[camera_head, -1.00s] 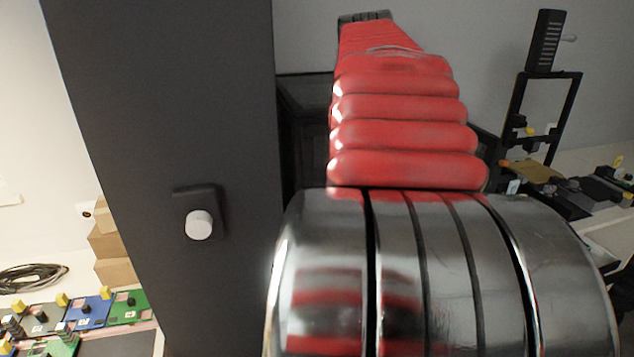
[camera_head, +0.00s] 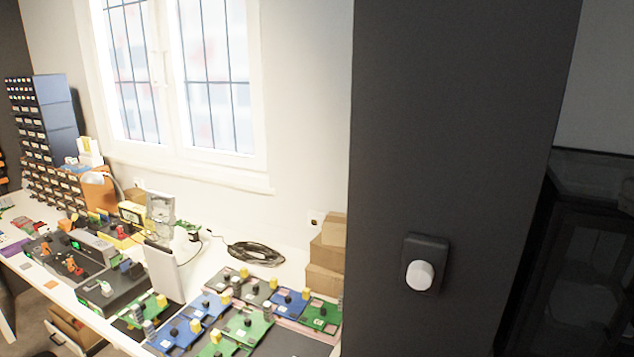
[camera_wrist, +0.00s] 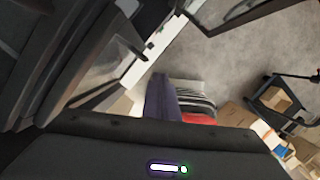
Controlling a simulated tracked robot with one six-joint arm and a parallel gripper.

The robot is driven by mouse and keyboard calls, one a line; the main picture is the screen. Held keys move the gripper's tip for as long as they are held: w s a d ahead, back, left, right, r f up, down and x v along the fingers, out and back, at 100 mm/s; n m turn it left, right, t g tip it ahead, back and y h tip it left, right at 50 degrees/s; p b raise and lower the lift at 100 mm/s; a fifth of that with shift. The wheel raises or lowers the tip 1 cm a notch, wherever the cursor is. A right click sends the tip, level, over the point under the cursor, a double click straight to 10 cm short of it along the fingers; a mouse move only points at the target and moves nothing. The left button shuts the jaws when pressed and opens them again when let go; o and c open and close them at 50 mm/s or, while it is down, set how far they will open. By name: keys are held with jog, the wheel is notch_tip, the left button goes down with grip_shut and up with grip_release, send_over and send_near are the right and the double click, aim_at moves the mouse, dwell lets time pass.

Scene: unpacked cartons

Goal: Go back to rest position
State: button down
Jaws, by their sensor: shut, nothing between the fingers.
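The task names no object to handle. My gripper (camera_wrist: 161,84) shows in the wrist view as a dark bluish bar rising from behind the black housing with a small light strip. Its fingers are shut with nothing held. Part of my own red and silver arm shows just right of it. My gripper and arm are not in the head view now.
A dark pillar (camera_head: 450,120) with a white knob (camera_head: 420,275) fills the head view's right middle. Left of it, a long bench holds colored boards (camera_head: 240,325), a cable coil (camera_head: 255,252) and cartons (camera_head: 328,262). The wrist view shows grey floor (camera_wrist: 235,70) and more cartons (camera_wrist: 235,117).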

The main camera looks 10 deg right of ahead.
jog(key=w+a+f+m+t, duration=0.2)
jog(key=w+a+f+m, duration=0.2)
jog(key=a, duration=0.6)
jog(key=w+a+f+m+t, duration=0.1)
jog(key=w+a+f+m, duration=0.3)
jog(key=a, duration=0.5)
jog(key=s+a+f+m+t+y, duration=0.1)
jog(key=a+f+m, duration=0.3)
jog(key=a, duration=0.5)
jog(key=s+a+f+m+t+y, duration=0.1)
jog(key=a+f+m, duration=0.4)
jog(key=a+f, duration=0.2)
jog(key=a, duration=0.2)
jog(key=shift+s+a+m+t+y, duration=0.25)
jog(key=shift+a+m+t+y, duration=0.05)
jog(key=shift+y, duration=0.1)
jog(key=shift+a, duration=0.1)
